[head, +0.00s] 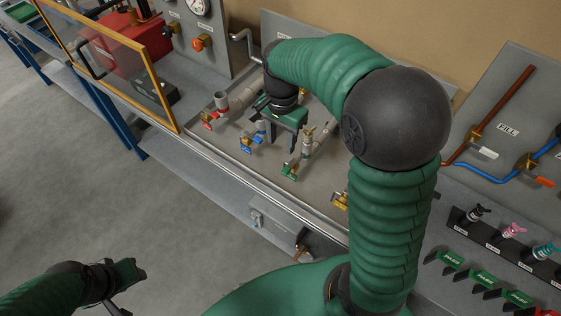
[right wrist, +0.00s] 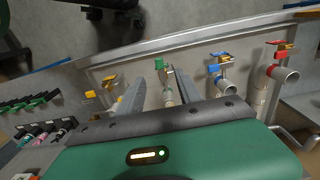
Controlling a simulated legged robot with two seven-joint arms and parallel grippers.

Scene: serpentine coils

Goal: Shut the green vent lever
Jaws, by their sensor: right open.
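The green vent lever (head: 290,171) sits on a brass valve on a grey pipe, at the front of the bench in the head view. It also shows in the right wrist view (right wrist: 159,63), beyond and between the two finger lines. My right gripper (head: 279,138) is open and empty, above the bench behind the green lever and near the blue lever. Its fingers (right wrist: 158,88) are spread either side of the green lever's pipe, apart from the lever. I cannot tell how far the lever is turned. My left gripper (head: 126,288) is low at the left, over the floor, its jaws unclear.
A blue lever (head: 247,143) and a red lever (head: 208,120) stand left of the green one, a yellow lever (head: 340,200) right. An orange-framed clear panel (head: 110,60) stands at the left. A FILL board (head: 508,128) rises at the right.

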